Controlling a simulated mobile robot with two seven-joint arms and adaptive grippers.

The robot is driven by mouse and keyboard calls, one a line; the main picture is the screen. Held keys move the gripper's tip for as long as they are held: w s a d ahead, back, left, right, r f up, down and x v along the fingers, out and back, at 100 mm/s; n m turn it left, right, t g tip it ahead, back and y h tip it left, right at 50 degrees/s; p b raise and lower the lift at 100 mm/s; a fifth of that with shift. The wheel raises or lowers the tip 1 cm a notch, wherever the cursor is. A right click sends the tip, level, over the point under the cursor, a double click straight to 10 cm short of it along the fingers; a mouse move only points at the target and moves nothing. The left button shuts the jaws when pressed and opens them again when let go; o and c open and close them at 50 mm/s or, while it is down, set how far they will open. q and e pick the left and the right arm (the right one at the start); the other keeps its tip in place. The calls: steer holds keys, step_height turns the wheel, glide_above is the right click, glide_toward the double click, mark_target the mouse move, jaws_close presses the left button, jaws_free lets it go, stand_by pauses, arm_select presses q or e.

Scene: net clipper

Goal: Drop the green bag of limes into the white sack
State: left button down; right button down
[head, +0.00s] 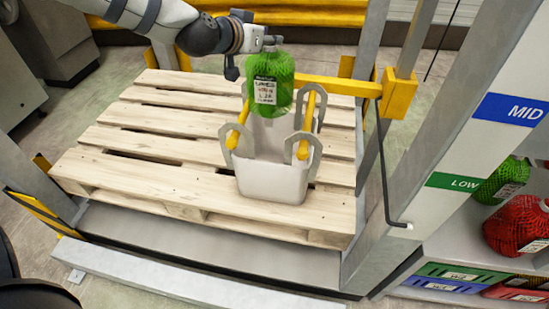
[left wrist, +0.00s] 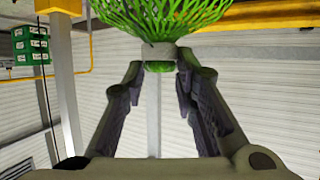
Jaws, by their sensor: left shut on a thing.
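The green net bag of limes (head: 271,80), with a dark and white label, hangs from my left gripper (head: 271,42) in the head view. In the left wrist view the bag (left wrist: 160,14) shows at the top, its neck between the two fingers of my left gripper (left wrist: 160,75). The white sack (head: 272,182) stands upright on the wooden pallet, held open by yellow bars with grey hooks. The bag is above the sack's opening, and its lower end overlaps the far part of the sack in the picture. My right gripper is not in view.
The wooden pallet (head: 130,145) is otherwise bare. A yellow bracket and post (head: 398,92) stand right of the sack. At the right, a shelf holds another green bag (head: 500,180), a red bag (head: 518,224) and coloured crates (head: 455,272).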

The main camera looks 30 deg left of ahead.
arm_select(q)
steer(key=c, duration=1.2)
jaws_free()
steer(key=shift+r, duration=0.15)
steer(key=v, duration=0.7)
steer(key=shift+s, duration=0.25)
